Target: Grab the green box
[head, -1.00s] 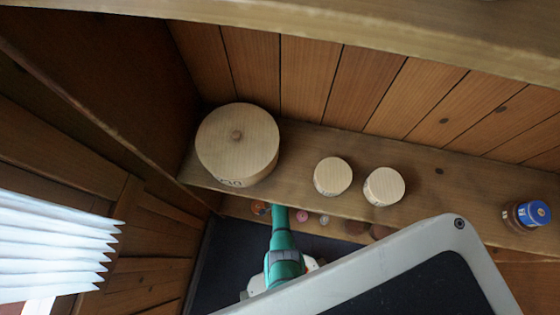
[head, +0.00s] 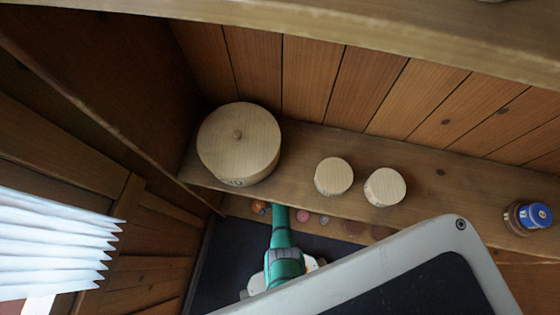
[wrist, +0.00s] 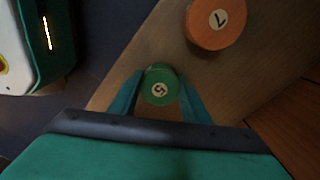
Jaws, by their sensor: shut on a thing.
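The green box (wrist: 159,85) is a small round box with a pale disc marked 5 on top, seen in the wrist view. My gripper (wrist: 159,90) has its two teal fingers on either side of it, shut on it. An orange round box (wrist: 216,22) marked 7 stands beyond it on the same wooden surface, apart from my fingers. In the head view the green box and my fingertips cannot be made out; part of my arm hides that area.
A wooden shelf (head: 440,200) holds a large round wooden box (head: 238,145), two smaller ones (head: 333,176) (head: 385,187) and a blue-lidded jar (head: 534,215). Several small round items (head: 303,216) sit on a lower ledge. White pleated sheets (head: 50,245) are at left.

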